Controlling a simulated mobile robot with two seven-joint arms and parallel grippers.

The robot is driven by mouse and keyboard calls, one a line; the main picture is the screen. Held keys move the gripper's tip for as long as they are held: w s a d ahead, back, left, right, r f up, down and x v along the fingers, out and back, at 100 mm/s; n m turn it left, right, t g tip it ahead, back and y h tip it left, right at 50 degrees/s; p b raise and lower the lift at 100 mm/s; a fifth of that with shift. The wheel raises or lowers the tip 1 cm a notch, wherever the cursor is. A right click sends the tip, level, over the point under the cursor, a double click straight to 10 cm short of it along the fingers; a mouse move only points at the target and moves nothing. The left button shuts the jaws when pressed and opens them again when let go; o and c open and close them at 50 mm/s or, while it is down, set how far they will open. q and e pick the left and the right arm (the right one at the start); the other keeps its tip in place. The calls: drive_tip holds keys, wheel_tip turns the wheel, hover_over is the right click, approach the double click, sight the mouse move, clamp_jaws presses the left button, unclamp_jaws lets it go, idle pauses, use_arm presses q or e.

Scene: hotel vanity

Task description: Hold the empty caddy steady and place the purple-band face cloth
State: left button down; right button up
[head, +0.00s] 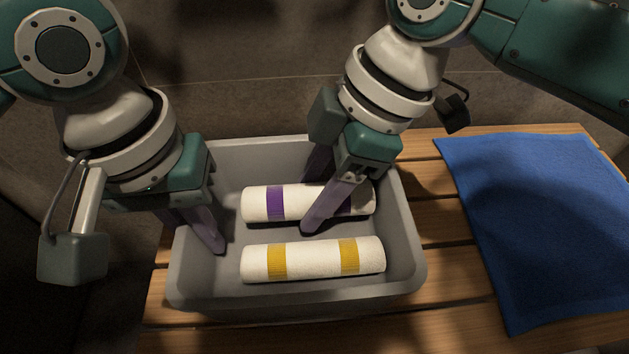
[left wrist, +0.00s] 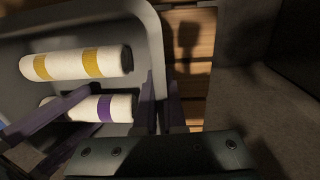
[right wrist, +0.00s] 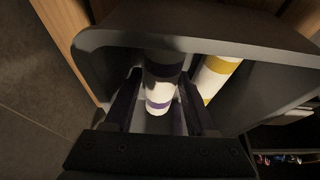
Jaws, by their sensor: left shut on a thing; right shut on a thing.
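The grey caddy (head: 300,306) stands on the slatted wooden surface. My left gripper (head: 203,236) is shut on its left wall, one finger inside; the wall also shows between the fingers in the left wrist view (left wrist: 155,60). The white rolled face cloth with purple bands (head: 228,204) lies crosswise inside the caddy, toward the back. My right gripper (head: 312,205) is shut around its middle, reaching down into the caddy; in the right wrist view the cloth (right wrist: 160,92) is between both fingers. Whether the cloth touches the caddy floor is hard to tell.
A yellow-banded rolled cloth (head: 312,260) lies in the front of the caddy, parallel to the purple-band one with a small gap. A blue towel (head: 545,220) lies flat on the slats at the right. Bare slats (head: 435,250) separate it from the caddy.

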drive_tip(key=o, duration=1.4)
drive_tip(key=shift+d, duration=0.1)
use_arm(q)
drive_tip(key=c, duration=0.9)
unclamp_jaws()
use_arm(e)
drive_tip(key=v, duration=1.2)
use_arm(q)
drive_tip(key=shift+r, duration=0.1)
drive_tip(key=r, duration=1.1)
drive_tip(key=shift+a+r, duration=0.4)
